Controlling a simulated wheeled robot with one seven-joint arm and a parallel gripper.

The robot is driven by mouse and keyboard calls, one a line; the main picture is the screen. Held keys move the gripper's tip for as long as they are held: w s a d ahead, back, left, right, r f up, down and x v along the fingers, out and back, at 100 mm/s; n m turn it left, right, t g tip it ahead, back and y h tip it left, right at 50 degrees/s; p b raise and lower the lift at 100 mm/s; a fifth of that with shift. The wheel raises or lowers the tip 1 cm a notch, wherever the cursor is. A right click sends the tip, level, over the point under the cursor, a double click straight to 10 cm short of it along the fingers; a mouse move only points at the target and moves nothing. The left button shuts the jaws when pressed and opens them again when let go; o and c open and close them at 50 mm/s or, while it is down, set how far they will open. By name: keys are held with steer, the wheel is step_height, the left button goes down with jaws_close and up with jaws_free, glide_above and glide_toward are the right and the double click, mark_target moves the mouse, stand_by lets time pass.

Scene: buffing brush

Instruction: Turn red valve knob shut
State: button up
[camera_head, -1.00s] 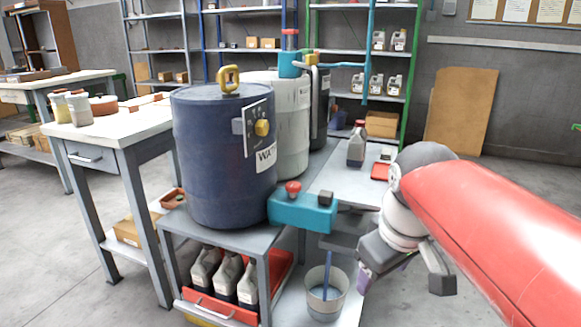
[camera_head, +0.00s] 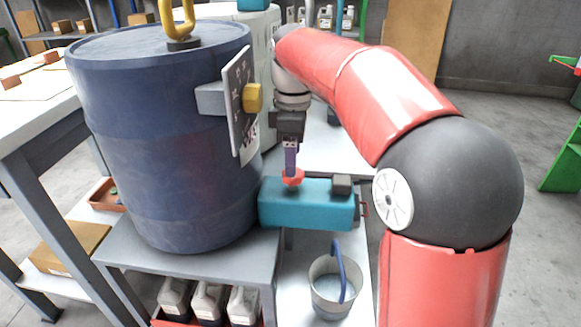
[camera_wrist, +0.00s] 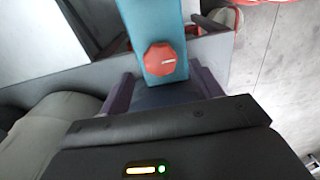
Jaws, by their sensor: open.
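The red valve knob (camera_head: 292,178) sits on top of the teal valve block (camera_head: 310,206), right of the blue drum. In the wrist view the knob (camera_wrist: 160,60) is a red faceted cap with a pale mark, on the teal body (camera_wrist: 152,18). My gripper (camera_head: 291,166) points down at the knob, and its finger partly hides the knob's upper side. In the wrist view my open gripper (camera_wrist: 164,76) has one finger on each side, with the knob in line with the gap near the fingertips. I cannot tell whether a finger touches it.
The blue drum (camera_head: 160,140) with a yellow knob (camera_head: 252,98) on its side panel stands close left of my gripper. A black block (camera_head: 342,184) sits on the valve's right end. A bucket (camera_head: 336,285) stands below. Jugs (camera_head: 208,302) are on the lower shelf.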

steer(key=shift+f+b, duration=0.35)
steer(key=shift+f, duration=1.55)
steer(key=c, duration=1)
steer(key=shift+o, duration=0.2)
